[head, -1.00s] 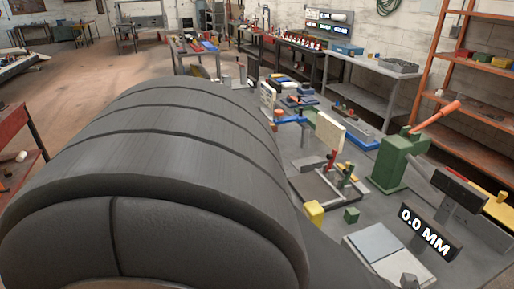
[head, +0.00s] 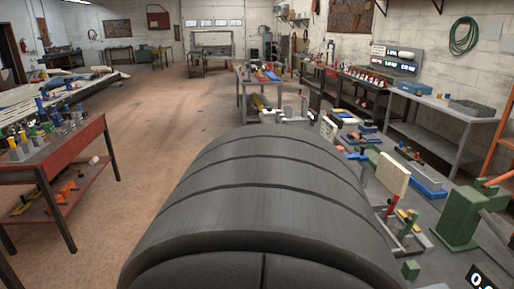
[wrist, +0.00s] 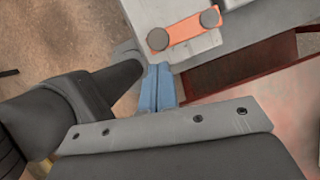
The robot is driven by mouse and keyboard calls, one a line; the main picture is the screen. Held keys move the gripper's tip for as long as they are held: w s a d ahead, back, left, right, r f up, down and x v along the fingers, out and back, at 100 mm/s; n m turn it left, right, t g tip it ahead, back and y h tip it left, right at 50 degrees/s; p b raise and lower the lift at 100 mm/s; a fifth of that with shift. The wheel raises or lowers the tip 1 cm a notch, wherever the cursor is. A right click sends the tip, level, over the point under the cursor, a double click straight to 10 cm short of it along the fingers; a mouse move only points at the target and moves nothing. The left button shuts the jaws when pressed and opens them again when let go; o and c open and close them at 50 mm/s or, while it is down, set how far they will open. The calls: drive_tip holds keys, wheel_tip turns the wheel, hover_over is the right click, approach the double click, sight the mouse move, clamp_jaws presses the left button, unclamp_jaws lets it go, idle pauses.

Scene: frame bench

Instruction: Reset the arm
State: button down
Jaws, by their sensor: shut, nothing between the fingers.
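In the wrist view my gripper (wrist: 157,88) shows as two blue fingers pressed together, with nothing between them. Its fingertips point toward a pale block with an orange link piece (wrist: 186,30) carrying two grey round knobs; I cannot tell whether they touch. In the head view the gripper is not visible; a large dark grey rounded part of my own body fills the lower middle and hides part of the bench.
The grey bench (head: 432,207) at right holds a green press (head: 462,210), a cream panel (head: 393,174), a small green cube (head: 411,270) and fixtures. A red table (head: 62,150) with coloured pegs stands at left. Open floor (head: 180,110) lies between.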

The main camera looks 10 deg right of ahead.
drive_tip(key=s+a+r, duration=0.2)
drive_tip(key=s+r, duration=0.4)
drive_tip(key=r, duration=0.3)
drive_tip(key=x, duration=0.3)
drive_tip(key=w+x, duration=0.1)
drive_tip(key=x, duration=0.3)
drive_tip(key=w+d+r+x, duration=0.1)
drive_tip(key=x, duration=0.2)
drive_tip(key=shift+w+f, duration=0.2)
drive_tip(key=shift+f, duration=0.25)
drive_tip(key=s+d+n+g+y, duration=0.1)
drive_tip(key=s+d+n+y, duration=0.1)
drive_tip(key=d+n, duration=0.3)
drive_tip(key=s+d+n+g+y, duration=0.1)
drive_tip(key=d+n, duration=0.5)
drive_tip(key=n, duration=0.6)
drive_tip(key=shift+s+d+g+y, duration=0.35)
drive_tip(key=shift+g+y, duration=0.25)
drive_tip(key=shift+y, duration=0.4)
